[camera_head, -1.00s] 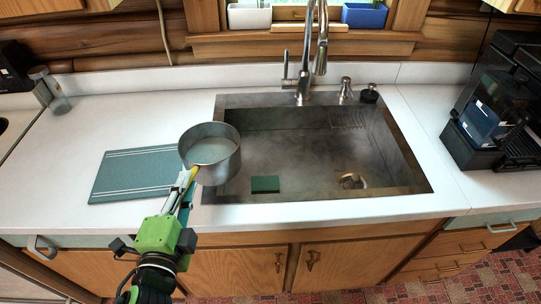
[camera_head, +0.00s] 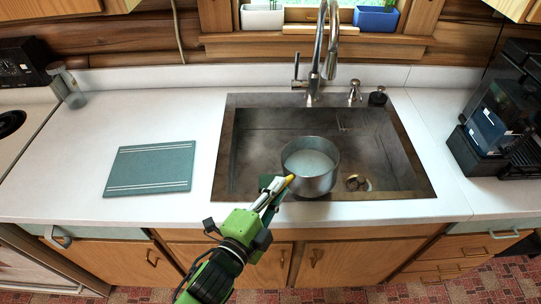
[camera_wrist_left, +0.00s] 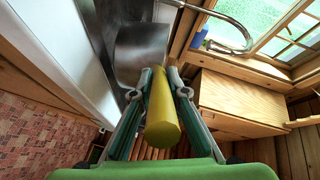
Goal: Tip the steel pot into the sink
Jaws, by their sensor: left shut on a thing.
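The steel pot (camera_head: 312,186) is over the front middle of the sink (camera_head: 262,135). It looks about upright, with pale contents showing inside; its exact height above the sink floor is hard to tell. My left gripper (camera_head: 279,190) is shut on the pot's yellow handle, reaching over the sink's front edge. In the left wrist view the yellow handle (camera_wrist_left: 162,115) lies between the two fingers, and the steel pot wall (camera_wrist_left: 142,52) shows beyond. My right gripper is not in view.
A green sponge (camera_head: 265,182) is partly hidden by my gripper. A drain (camera_head: 357,183) is right of the pot. A teal board (camera_head: 151,167) lies on the left counter.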

